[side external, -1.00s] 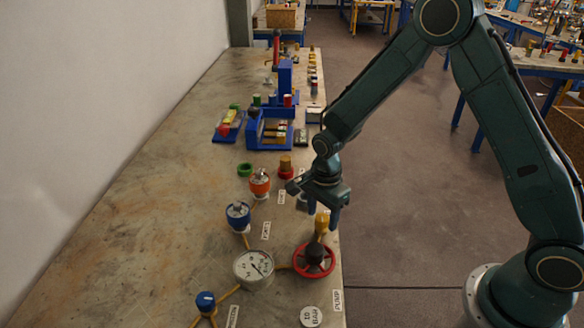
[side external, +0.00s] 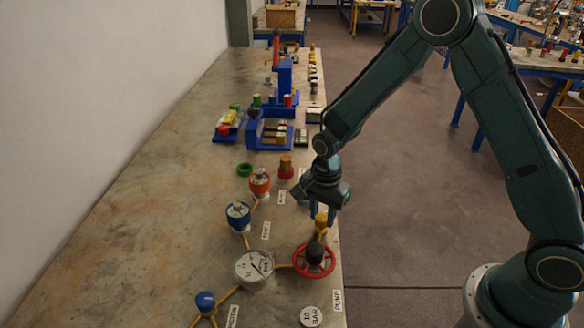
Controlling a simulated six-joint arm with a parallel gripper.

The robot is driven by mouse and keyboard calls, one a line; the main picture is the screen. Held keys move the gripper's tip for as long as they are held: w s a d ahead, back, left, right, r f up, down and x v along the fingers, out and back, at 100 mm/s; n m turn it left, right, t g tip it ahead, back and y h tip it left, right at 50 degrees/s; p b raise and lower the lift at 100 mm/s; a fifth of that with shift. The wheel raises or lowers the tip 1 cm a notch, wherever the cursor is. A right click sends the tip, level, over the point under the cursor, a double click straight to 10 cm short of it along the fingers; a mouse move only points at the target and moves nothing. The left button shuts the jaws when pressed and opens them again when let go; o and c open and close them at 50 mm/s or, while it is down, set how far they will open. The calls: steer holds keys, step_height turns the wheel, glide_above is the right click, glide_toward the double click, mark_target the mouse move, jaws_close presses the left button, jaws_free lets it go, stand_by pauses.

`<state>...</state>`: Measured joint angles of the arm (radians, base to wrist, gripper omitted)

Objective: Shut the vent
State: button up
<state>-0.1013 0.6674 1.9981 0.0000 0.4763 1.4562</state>
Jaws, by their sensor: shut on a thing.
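A yellow fitting (side external: 321,224), which I take to be the vent, stands near the right edge of the bench, just behind a red handwheel (side external: 314,260) with a black centre. My gripper (side external: 322,214) points down over this fitting, its dark fingers shut on the fitting's top. The fingers and palm hide part of it, so the handle's exact angle is unclear. A round white gauge (side external: 254,268) sits left of the handwheel, joined by yellow pipe; its reading is too small to tell.
A blue-topped vessel (side external: 238,216) and an orange-topped one (side external: 260,184) stand left of my gripper. A red fitting (side external: 286,170) and green ring (side external: 245,170) lie behind. A blue knob (side external: 205,302) and white disc (side external: 311,316) are in front. The bench's left side is clear.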

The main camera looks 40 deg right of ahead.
steer(key=n, duration=0.4)
steer(key=shift+n, duration=0.3)
steer(key=n, duration=0.3)
steer(key=shift+n, duration=0.3)
steer(key=n, duration=0.3)
steer(key=shift+n, duration=2.2)
steer(key=o, duration=1)
steer(key=shift+r, duration=0.1)
